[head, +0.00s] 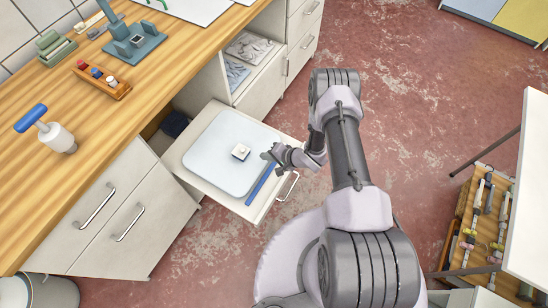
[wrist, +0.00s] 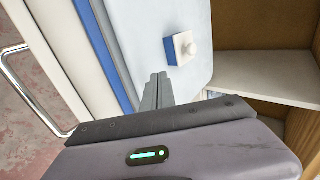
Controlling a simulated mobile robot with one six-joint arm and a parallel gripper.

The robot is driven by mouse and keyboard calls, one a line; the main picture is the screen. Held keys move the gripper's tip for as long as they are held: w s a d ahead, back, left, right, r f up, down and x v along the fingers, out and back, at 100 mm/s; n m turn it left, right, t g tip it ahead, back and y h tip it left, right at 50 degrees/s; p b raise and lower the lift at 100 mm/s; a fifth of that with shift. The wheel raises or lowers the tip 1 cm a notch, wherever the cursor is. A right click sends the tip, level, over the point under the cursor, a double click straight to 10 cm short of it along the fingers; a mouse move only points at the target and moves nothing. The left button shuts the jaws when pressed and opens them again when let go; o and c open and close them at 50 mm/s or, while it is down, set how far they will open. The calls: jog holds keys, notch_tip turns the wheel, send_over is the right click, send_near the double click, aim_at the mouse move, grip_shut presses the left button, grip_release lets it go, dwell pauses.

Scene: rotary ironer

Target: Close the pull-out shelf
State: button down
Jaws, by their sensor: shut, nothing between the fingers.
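The pull-out shelf (head: 208,187) is a white drawer-like shelf that stands pulled out from the cabinet under the wooden worktop. Its bar handle (head: 290,187) is on the outer front and also shows at the left of the wrist view (wrist: 28,95). A pale grey-blue board (head: 215,150) lies on the shelf, with a small white block with a round knob (head: 240,152) on it. A blue strip (head: 261,185) runs along the front side. My gripper (head: 268,156) is over the shelf near its front; its fingers (wrist: 157,90) are shut and empty. Whether they touch anything is unclear.
The worktop (head: 110,130) holds a blue-handled white tool (head: 48,130) and a wooden tray (head: 102,80). Open cubbies (head: 245,60) with folded cloths are behind the shelf. A white table (head: 528,200) stands at right by a crate of tools (head: 485,225). The red floor (head: 420,90) is mostly clear.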

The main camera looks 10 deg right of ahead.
aim_at(250, 151)
jog(key=shift+w+a+f+b, duration=0.15)
jog(key=shift+w+a+b, duration=0.1)
jog(key=shift+w+a, duration=0.6)
jog(key=shift+w+a+f+b, duration=0.15)
jog(key=shift+w+a+b, duration=0.1)
jog(key=shift+w+a, duration=0.55)
